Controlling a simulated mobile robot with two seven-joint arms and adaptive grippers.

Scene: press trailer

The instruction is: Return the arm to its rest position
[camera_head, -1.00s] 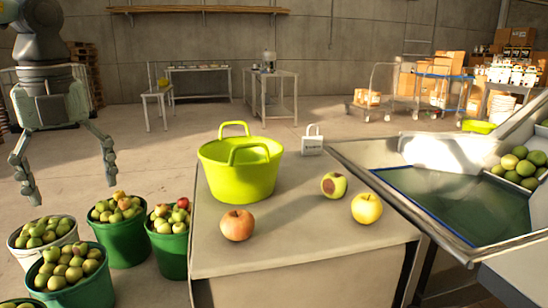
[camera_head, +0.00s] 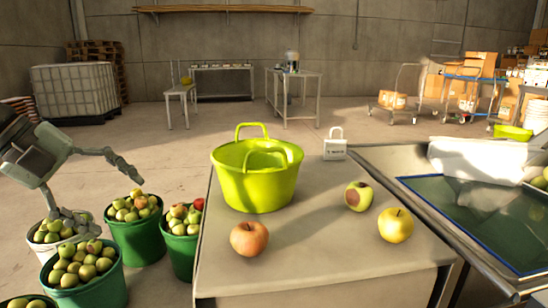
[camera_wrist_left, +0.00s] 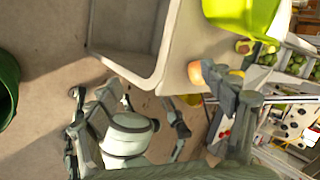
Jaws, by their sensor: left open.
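My left gripper (camera_head: 115,205) is at the left of the head view, tilted, its two fingers spread apart with nothing between them. It is in front of or above the buckets of apples, left of and apart from the table; its exact height over them I cannot tell. In the left wrist view, grey finger links (camera_wrist_left: 238,108) show at the sides. Further grey jointed parts of mine sit in the middle there; whether they belong to my right gripper is unclear. The head view does not show my right arm.
The table (camera_head: 310,265) bears a lime-green basket (camera_head: 258,185), a red apple (camera_head: 249,239), a yellow apple (camera_head: 395,225) and a marked green apple (camera_head: 359,196). Green buckets (camera_head: 137,240) of apples stand left. A metal basin (camera_head: 480,215) is right. Open floor lies behind.

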